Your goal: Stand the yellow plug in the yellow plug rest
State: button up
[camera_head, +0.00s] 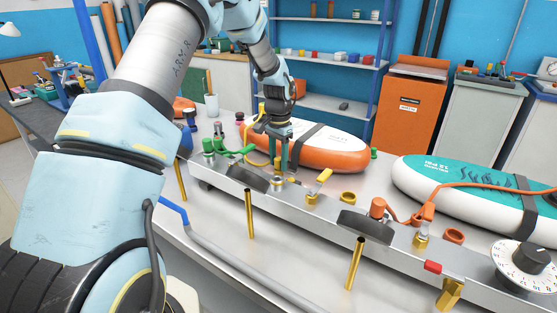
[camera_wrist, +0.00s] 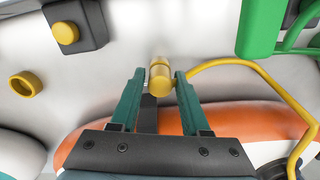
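The yellow plug (camera_wrist: 161,88) is between the two teal fingers of my gripper (camera_wrist: 160,78) in the wrist view, with a finger close against each side. A paler brass-coloured part shows just beyond it. A yellow cord (camera_wrist: 240,63) leads from beside the right fingertip and curves off to the right. In the head view my gripper (camera_head: 281,160) points down over the metal rail, just above a small brass fitting (camera_head: 278,181); the plug is hard to make out there. The yellow plug rest, an empty yellow ring (camera_head: 348,197), lies to the right; it also shows in the wrist view (camera_wrist: 25,84).
An orange-and-white board (camera_head: 325,152) lies behind my gripper, a teal-and-white one (camera_head: 425,175) to the right. Green fittings (camera_head: 222,146) stand left. An orange ring (camera_head: 454,235) is farther right.

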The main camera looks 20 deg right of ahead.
aim_at(279, 158)
jog(key=shift+o, duration=1.4)
notch_tip(279, 158, up, 11)
jog(key=b, duration=0.2)
jog(key=shift+f, duration=0.1)
